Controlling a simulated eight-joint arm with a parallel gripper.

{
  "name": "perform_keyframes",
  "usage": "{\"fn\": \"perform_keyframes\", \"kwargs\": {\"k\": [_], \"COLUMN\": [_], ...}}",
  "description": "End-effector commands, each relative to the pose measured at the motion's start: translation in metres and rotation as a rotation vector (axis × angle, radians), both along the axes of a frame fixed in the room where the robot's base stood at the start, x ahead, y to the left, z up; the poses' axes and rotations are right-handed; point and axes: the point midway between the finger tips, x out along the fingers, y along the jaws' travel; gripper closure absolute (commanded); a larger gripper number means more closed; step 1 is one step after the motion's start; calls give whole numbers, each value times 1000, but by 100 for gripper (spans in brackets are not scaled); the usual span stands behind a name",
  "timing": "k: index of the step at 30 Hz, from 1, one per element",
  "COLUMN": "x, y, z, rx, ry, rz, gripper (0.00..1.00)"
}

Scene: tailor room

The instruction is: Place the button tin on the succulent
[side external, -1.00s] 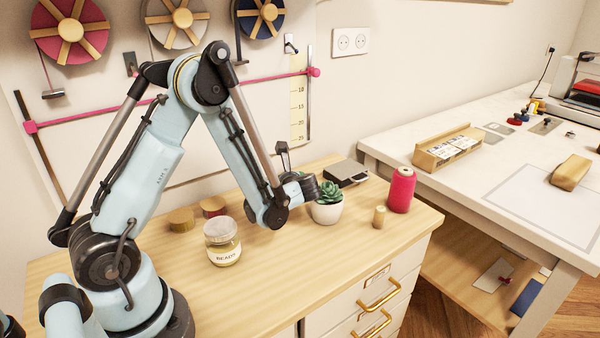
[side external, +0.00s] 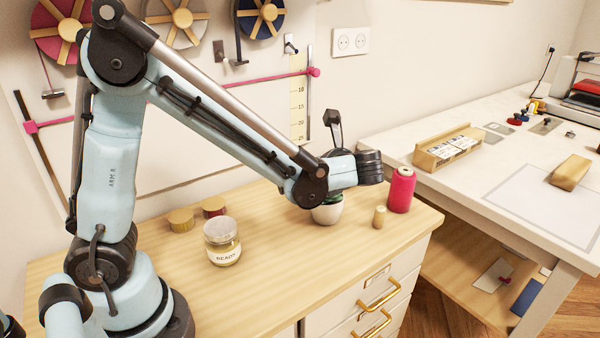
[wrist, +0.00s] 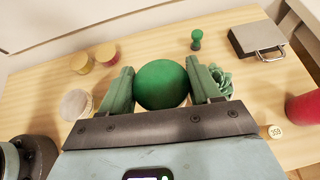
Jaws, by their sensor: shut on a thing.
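My gripper (wrist: 159,72) is shut on a round green thing, apparently the button tin (wrist: 162,88), held between its two green fingers in the wrist view. In the side view the arm hides the fingers and the tin. The succulent (wrist: 222,80) shows its green rosette just right of the right finger in the wrist view, partly covered by that finger. In the side view its white pot (side external: 328,213) stands on the wooden cabinet top under my arm, which covers most of the leaves. I cannot tell the height gap between tin and plant.
A pink thread spool (side external: 401,190) and a small wooden spool (side external: 379,216) stand right of the pot. A metal box (wrist: 257,40) and a small green object (wrist: 196,40) lie beyond.

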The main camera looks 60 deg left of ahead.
Motion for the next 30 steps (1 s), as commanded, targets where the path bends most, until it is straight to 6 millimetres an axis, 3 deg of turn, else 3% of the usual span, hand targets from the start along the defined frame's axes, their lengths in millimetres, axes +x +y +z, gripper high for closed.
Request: {"fn": "perform_keyframes", "kwargs": {"k": [9,15,19,30], "x": [34,40,46,72], "y": [-68,-84,-72,-1], "z": [64,82,76,30], "rx": [0,1,2,2], "ry": [1,1,0,0], "rz": [-257,-327,-331,-328], "gripper": [71,71,71,71]}}
